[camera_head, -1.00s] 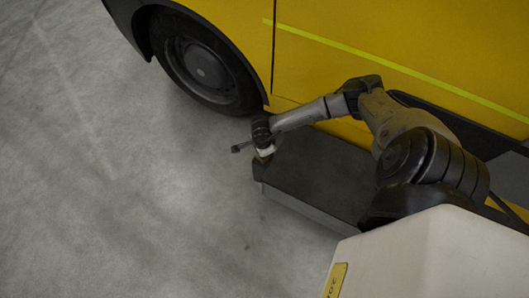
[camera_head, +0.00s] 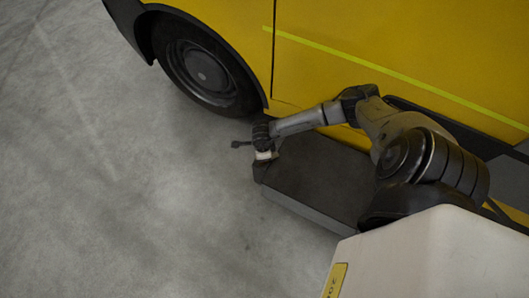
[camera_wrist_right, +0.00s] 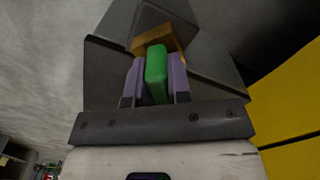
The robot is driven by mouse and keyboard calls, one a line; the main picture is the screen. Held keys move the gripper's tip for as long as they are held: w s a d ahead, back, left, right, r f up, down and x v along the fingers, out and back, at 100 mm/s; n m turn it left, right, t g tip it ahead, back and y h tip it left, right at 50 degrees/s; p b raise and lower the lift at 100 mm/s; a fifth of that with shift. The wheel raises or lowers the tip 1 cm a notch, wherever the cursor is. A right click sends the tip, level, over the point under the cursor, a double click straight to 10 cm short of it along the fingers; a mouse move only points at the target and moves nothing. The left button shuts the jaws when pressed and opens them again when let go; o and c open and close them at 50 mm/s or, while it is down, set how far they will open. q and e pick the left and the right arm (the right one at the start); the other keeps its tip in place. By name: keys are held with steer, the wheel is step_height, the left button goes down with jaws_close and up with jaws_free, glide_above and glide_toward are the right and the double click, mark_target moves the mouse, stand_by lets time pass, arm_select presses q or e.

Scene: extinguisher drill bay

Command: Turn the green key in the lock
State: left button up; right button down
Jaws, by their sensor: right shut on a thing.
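The green key (camera_wrist_right: 157,75) stands between the two purple-grey fingers of my right gripper (camera_wrist_right: 156,78) in the right wrist view. The fingers are shut on it. Just beyond the key is an orange-brown lock block (camera_wrist_right: 160,38). The key's far end meets it or lies close in front of it; how deep it sits cannot be seen. In the head view my right gripper (camera_head: 264,157) is at the near left corner of a dark box-like step beside the yellow vehicle. Key and lock are hidden there. My left gripper is not in view.
The yellow vehicle (camera_head: 400,45) with a black wheel (camera_head: 205,75) stands behind my right arm. The dark step (camera_head: 320,180) lies under the arm. Grey concrete floor (camera_head: 110,200) to the left is clear.

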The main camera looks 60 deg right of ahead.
stand_by(0.3)
steer(key=shift+m+p, duration=1.25)
steer(key=shift+m, duration=0.35)
steer(key=shift+m+p, duration=0.95)
steer(key=shift+m, duration=0.35)
steer(key=shift+m+p, duration=0.85)
steer(key=shift+m, duration=0.25)
steer(key=shift+m+p, duration=0.6)
steer(key=shift+m, duration=0.3)
steer(key=c, duration=1)
jaws_free()
